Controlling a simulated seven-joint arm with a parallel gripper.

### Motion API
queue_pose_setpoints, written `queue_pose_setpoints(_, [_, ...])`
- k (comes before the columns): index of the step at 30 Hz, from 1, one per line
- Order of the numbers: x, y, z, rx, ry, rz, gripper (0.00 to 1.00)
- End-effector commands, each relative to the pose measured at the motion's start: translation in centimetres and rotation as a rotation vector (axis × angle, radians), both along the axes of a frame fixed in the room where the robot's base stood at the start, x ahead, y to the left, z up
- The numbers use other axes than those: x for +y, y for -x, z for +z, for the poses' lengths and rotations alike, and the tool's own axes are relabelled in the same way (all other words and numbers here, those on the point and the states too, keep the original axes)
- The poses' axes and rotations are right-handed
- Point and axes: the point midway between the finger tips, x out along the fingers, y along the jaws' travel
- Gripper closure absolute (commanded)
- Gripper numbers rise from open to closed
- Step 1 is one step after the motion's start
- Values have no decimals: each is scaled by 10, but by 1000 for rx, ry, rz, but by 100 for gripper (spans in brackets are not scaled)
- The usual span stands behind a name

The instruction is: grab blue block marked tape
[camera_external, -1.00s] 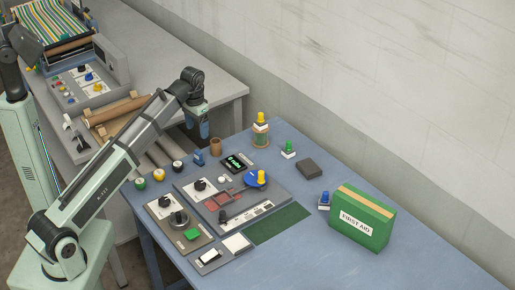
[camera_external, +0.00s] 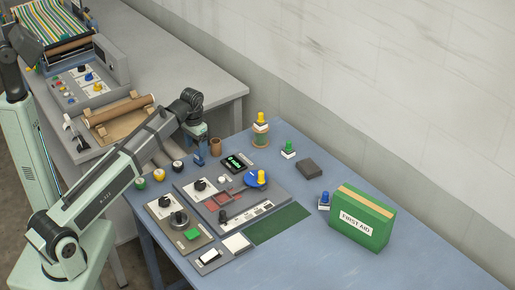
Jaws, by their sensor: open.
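A small blue block (camera_external: 199,162) stands near the table's far left edge, beside the brown cup. Any marking on it is too small to read. My gripper (camera_external: 202,150) points down right at the block, with its fingers at the block's upper part. It is open. The fingers hide part of the block, and I cannot tell whether they touch it or sit on both sides of it.
A brown cup (camera_external: 215,147) stands close to the right of my gripper. Several round knobs, including a black one (camera_external: 178,167), are to the left. The control panel (camera_external: 270,205) lies in front. A green first aid box (camera_external: 363,220) stands at the right.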

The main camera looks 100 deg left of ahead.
Motion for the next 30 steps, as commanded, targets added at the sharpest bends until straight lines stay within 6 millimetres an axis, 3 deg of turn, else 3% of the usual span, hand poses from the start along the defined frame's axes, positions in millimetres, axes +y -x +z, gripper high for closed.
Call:
queue_pose_setpoints(15, [-6,-4,-48,1,1,0,23])
queue_pose_setpoints(23, [-6,-5,-51,0,0,0,23])
queue_pose_setpoints(30, [-6,-5,-51,0,0,0,44])
